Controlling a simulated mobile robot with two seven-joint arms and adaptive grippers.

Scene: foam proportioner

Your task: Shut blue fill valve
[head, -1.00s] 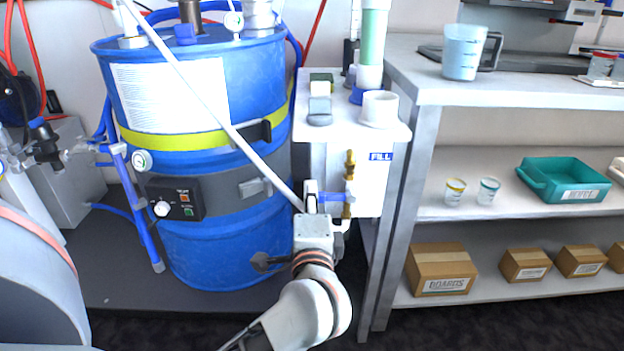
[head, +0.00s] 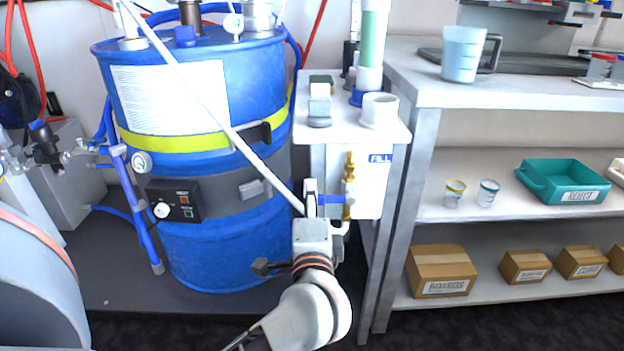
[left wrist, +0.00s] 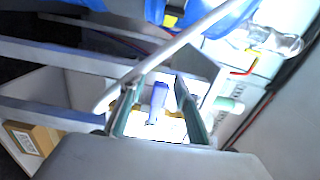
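The blue fill valve handle (head: 334,198) sticks out sideways, roughly level, from the brass fill valve fitting (head: 349,186) below the FILL label (head: 380,158). My left gripper (head: 311,193) is at the left end of the handle in the head view. In the left wrist view the blue handle (left wrist: 158,97) stands between the two fingers of my left gripper (left wrist: 155,103), with gaps visible on both sides. The fingers are apart, and contact with the handle cannot be told. My right gripper is not in view.
A large blue drum (head: 215,245) stands left of the valve. A white hose or rod (head: 190,88) crosses in front of it. The shelf unit's grey leg (head: 408,190) rises close to the right of the valve. Boxes and a teal tray (head: 563,182) sit on its shelves.

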